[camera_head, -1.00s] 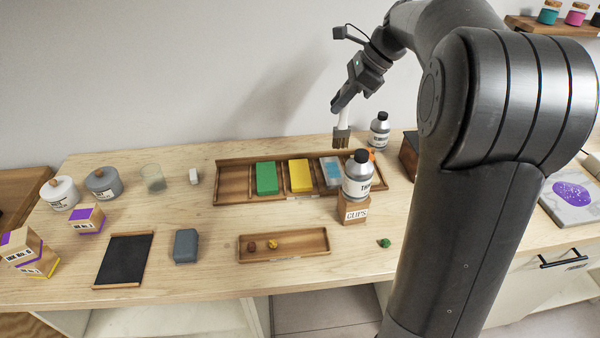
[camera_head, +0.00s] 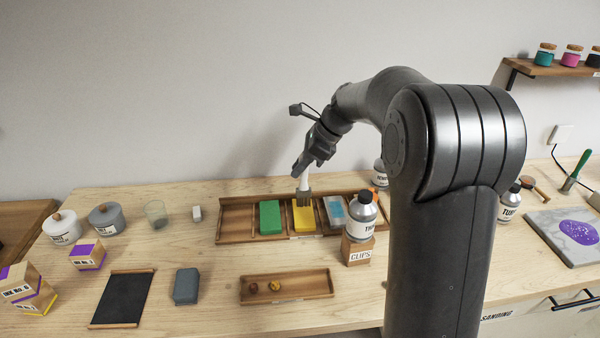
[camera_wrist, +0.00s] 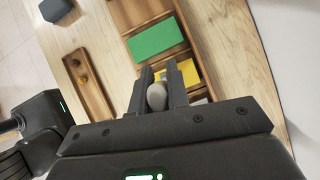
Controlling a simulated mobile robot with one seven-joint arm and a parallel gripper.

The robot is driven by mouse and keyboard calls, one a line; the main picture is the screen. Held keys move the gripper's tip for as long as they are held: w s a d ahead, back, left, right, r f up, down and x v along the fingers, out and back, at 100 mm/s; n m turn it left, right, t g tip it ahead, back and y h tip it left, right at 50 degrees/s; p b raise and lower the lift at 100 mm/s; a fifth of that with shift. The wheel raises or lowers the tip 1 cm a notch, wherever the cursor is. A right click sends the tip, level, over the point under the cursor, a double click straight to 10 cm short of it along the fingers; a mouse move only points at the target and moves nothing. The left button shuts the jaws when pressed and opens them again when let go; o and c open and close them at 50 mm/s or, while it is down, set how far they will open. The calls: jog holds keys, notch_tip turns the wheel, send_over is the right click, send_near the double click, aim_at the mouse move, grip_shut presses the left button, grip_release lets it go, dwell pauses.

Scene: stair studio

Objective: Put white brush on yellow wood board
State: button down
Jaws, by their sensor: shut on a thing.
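The white brush (camera_head: 304,182) is held upright, bristles down, in my gripper (camera_head: 303,168). Its brown bristles are over or just in front of the yellow wood board (camera_head: 304,219); I cannot tell whether they touch. The yellow board lies in a compartment of the long wooden tray (camera_head: 237,226), between a green board (camera_head: 270,217) and a light blue-grey one (camera_head: 335,211). In the wrist view the rounded end of the brush handle (camera_wrist: 157,96) shows between the fingers, with the yellow board (camera_wrist: 189,73) partly hidden beyond it.
A small wooden tray (camera_head: 305,283) and a grey block (camera_head: 187,286) lie in front. The tray's left compartment looks empty.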

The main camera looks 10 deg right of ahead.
aim_at(304, 181)
jog(key=shift+f, duration=1)
jog(key=shift+f, duration=0.2)
jog(key=c, duration=1.4)
grip_release()
